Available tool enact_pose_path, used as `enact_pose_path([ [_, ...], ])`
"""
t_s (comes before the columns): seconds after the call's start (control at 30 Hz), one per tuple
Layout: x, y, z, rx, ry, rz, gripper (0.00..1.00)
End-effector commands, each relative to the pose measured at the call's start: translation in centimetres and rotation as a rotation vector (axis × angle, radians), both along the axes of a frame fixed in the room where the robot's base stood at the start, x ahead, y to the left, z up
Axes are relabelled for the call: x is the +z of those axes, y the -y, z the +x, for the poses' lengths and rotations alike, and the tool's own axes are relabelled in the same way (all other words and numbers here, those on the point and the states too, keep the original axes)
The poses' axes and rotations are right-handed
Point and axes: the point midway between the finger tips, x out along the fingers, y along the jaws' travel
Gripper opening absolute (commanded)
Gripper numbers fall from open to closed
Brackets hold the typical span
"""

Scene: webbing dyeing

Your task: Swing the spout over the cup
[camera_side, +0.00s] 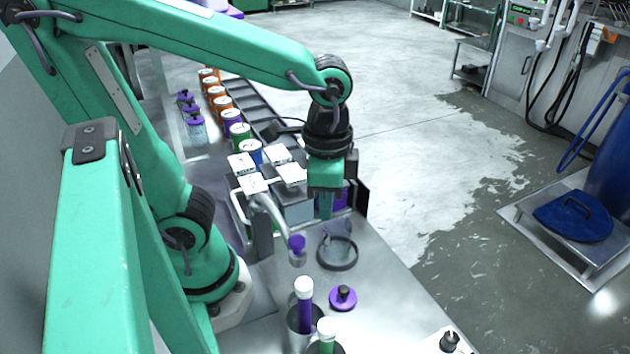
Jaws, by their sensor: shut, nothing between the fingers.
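A curved pale metal spout (271,217) reaches forward from the machine's left post and ends in a purple piece (297,243) over the metal bench. To its right stands a clear cup-like piece (337,242) at a dark round ring (337,261). The spout's end is left of this cup, not above it. My gripper (325,214) points down, shut and empty, above and slightly behind the cup. It appears apart from the spout. The fingertips' exact height over the bench is hard to tell.
A machine with several white-lidded units (291,174) stands close behind my gripper. White-capped tubes (304,290) and a purple knobbed lid (343,298) stand in front. Rows of jars (224,103) line the back left. The right side of the bench (395,285) is mostly clear.

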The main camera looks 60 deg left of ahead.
Motion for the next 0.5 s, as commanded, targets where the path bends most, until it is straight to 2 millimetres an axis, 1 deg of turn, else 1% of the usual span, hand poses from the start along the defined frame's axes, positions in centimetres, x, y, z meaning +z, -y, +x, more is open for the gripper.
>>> enact_pose_path([
  [0.27,0.00,-0.02,0.04,0.001,0.000,0.000,0.00],
  [0.5,0.00,-0.38,0.68,0.003,-0.001,0.000,0.00],
])
